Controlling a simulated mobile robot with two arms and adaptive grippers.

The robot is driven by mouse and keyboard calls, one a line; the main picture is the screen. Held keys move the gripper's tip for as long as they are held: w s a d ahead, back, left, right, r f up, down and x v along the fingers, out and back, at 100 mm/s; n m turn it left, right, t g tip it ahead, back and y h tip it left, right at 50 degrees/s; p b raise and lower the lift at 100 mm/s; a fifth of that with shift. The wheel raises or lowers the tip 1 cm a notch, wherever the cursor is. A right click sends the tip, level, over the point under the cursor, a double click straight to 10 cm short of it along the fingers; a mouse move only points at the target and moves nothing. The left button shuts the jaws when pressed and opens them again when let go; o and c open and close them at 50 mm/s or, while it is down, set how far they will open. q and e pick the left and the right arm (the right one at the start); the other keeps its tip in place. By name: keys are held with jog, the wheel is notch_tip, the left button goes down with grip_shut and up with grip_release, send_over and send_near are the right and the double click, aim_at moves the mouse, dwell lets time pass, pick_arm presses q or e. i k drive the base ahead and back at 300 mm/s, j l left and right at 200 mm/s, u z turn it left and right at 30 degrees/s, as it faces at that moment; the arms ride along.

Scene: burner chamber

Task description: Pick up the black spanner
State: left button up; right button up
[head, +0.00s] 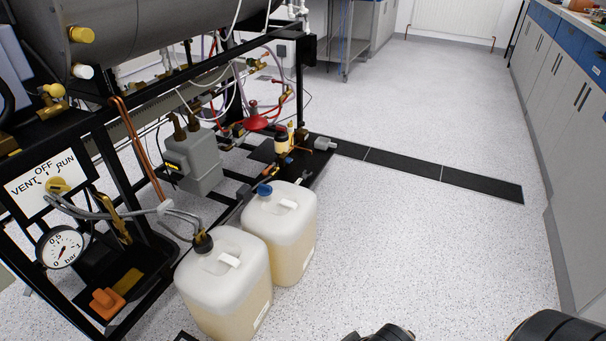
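I cannot make out a black spanner anywhere in the head view. Neither gripper's fingers show. Rounded black parts of my own body cut into the bottom edge at the centre right and the right corner.
A black-framed burner rig with a pressure gauge (60,247) fills the left. Two translucent jerrycans, a front one (228,285) and a rear one (283,228), stand beside it. Grey cabinets (571,110) line the right. The speckled floor (430,245) between is clear, crossed by a black strip (427,172).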

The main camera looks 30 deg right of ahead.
aim_at(302, 180)
jog(key=i+l+u, duration=0.3)
jog(key=l, duration=0.75)
jog(key=i+l+u, duration=0.15)
jog(key=l+u, duration=0.15)
jog(key=l, duration=0.75)
jog(key=l+u, duration=0.3)
jog(key=l, duration=0.85)
jog(key=i, duration=0.05)
